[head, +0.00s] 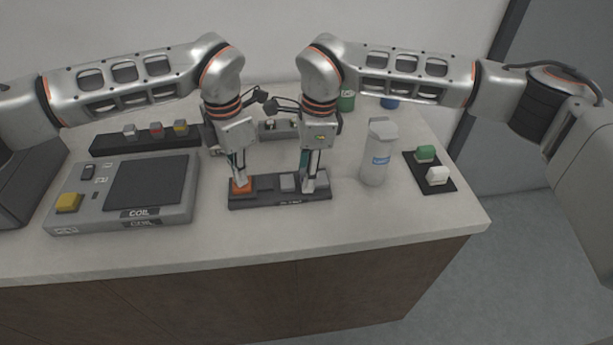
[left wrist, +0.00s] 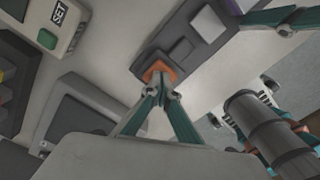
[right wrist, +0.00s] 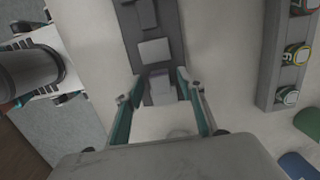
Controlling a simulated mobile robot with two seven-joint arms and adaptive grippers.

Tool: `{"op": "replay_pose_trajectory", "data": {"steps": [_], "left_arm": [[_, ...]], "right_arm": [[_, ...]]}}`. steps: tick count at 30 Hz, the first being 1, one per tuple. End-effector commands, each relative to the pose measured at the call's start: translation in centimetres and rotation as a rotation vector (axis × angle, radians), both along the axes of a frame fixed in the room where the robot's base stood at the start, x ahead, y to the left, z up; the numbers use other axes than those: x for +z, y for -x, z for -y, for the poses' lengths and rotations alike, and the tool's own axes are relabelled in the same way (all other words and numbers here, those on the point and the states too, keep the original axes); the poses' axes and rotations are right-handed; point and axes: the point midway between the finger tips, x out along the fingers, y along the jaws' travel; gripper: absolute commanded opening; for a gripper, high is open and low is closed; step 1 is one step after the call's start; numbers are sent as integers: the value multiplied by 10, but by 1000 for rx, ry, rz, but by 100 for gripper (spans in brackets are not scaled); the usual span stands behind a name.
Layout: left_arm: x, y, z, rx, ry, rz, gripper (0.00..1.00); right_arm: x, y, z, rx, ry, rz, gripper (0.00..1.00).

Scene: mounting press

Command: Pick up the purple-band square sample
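My right gripper (head: 314,180) points down at the holder's right end. In the right wrist view its fingers are apart, either side of a grey block (right wrist: 161,88).
A scale-like device (head: 120,215) with a yellow button stands left of the holder. A dark rack (head: 110,145) with coloured-band pieces is behind it. A white bottle (head: 378,160) stands close right of my right gripper, then a black mat (head: 447,184) with green and white blocks.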

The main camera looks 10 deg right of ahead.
Motion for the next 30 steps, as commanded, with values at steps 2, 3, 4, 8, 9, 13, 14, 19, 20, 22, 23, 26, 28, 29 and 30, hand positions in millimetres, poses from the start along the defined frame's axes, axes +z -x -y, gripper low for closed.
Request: {"op": "replay_pose_trajectory", "data": {"steps": [2,3,4,8,9,13,14,19,20,22,23,26,28,29,30], "left_arm": [[-2,1,-1,0,-1,-2,0],[-2,1,-1,0,-1,-2,0],[-2,1,-1,0,-1,-2,0],[-2,1,-1,0,-1,-2,0],[-2,1,-1,0,-1,-2,0],[-2,1,-1,0,-1,-2,0],[-2,1,-1,0,-1,-2,0],[-2,1,-1,0,-1,-2,0],[-2,1,-1,0,-1,-2,0],[-2,0,-1,0,-1,-2,0],[-2,0,-1,0,-1,-2,0],[-2,0,-1,0,-1,-2,0],[-1,0,0,0,-1,-2,0],[-1,0,0,0,-2,-1,0],[-1,0,0,0,-2,-1,0]], "right_arm": [[-4,0,-1,0,-1,0,39],[-5,0,-1,0,-1,1,39],[-5,0,-1,-1,0,1,39],[-5,0,-1,0,0,1,39],[-5,0,-1,0,0,1,36],[-5,0,-1,0,0,1,3],[-5,0,-1,0,0,1,0],[-4,0,-1,0,-1,1,0],[-4,0,-1,0,-1,1,0],[-4,0,-1,0,-1,1,0],[-4,0,-1,0,-1,1,0],[4,-1,-1,0,-1,3,0],[13,-1,-1,-1,0,5,0],[18,-2,-1,-1,0,5,0],[26,-1,-1,-1,0,5,0]]}}
